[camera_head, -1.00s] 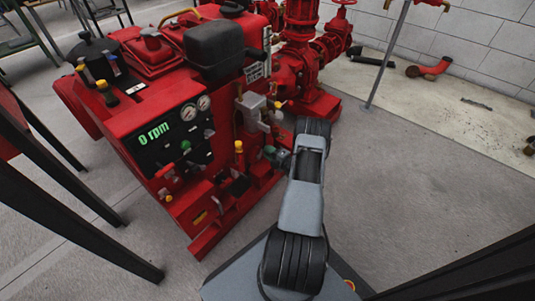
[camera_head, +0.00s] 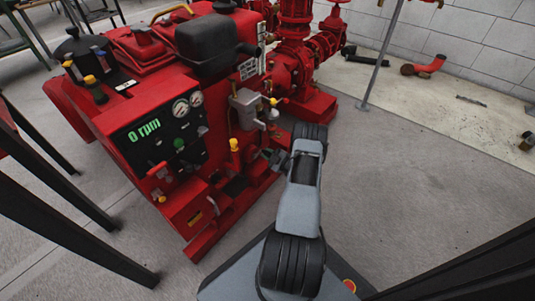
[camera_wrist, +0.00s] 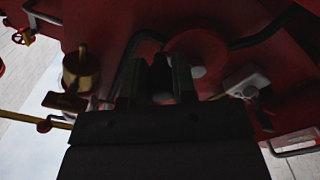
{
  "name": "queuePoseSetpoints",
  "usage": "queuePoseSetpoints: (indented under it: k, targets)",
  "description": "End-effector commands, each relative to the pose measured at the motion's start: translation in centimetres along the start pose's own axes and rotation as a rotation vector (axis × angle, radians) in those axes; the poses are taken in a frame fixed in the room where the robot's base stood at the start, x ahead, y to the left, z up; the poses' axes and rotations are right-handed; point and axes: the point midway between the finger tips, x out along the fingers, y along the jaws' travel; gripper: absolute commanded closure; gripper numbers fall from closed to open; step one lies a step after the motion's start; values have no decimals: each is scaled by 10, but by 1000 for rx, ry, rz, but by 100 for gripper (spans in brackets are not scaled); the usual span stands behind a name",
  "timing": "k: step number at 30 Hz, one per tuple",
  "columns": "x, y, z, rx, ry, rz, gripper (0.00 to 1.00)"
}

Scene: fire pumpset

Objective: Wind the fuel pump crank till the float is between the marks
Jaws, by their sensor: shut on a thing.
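The red pumpset (camera_head: 160,95) stands left of my arm in the head view, its panel (camera_head: 160,137) reading 0 rpm. My gripper (camera_head: 273,158) is low at the pumpset's near right side, beside a yellow-capped part (camera_head: 234,146). In the wrist view the two dark fingers of my gripper (camera_wrist: 160,82) are close together, shut on what seems to be the crank handle. A pale rounded end (camera_wrist: 163,97) shows between them; the rest of the crank is hidden or too dark to see. I cannot make out the float or its marks in either view.
A brass cup-like part (camera_wrist: 80,70) and a yellow rod (camera_wrist: 30,117) lie left of the fingers in the wrist view. A pale fitting (camera_wrist: 246,85) is close on the right. A thin grey post (camera_head: 384,58) stands behind.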

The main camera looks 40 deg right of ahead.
Motion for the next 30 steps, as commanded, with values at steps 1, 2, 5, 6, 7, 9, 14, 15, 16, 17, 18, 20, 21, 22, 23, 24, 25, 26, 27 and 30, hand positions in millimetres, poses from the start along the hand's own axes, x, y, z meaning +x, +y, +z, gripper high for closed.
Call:
queuePoseSetpoints:
  k: [1, 2, 5, 6, 7, 9, 14, 15, 16, 17, 18, 20, 21, 22, 23, 24, 25, 26, 27, 30]
  targets:
    - [0, -1, 2, 21, -1, 1, 98]
    - [0, -1, 2, 31, -1, 1, 98]
    - [0, -2, 3, 62, -1, 1, 98]
    - [0, -2, 3, 71, -1, 1, 98]
    - [0, -2, 3, 78, -1, 1, 98]
    - [0, -2, 4, 89, 0, 1, 98]
    - [0, -3, 4, 101, 0, 1, 98]
    - [0, -3, 4, 102, 0, 1, 98]
    - [0, -3, 4, 102, 0, 1, 98]
    - [0, -3, 4, 102, 0, 1, 98]
    - [0, -3, 4, 102, 0, 1, 98]
    - [0, -3, 4, 102, 0, 1, 98]
    - [0, -3, 4, 102, 0, 1, 98]
    - [0, -3, 4, 102, 0, 1, 98]
    - [0, -3, 4, 101, 0, 1, 98]
    - [0, -3, 4, 101, 0, 1, 98]
    - [0, -3, 4, 101, 0, 1, 72]
    - [0, -3, 4, 101, 0, 1, 69]
    - [0, -3, 4, 101, 0, 1, 65]
    - [0, -3, 4, 101, 0, 0, 56]
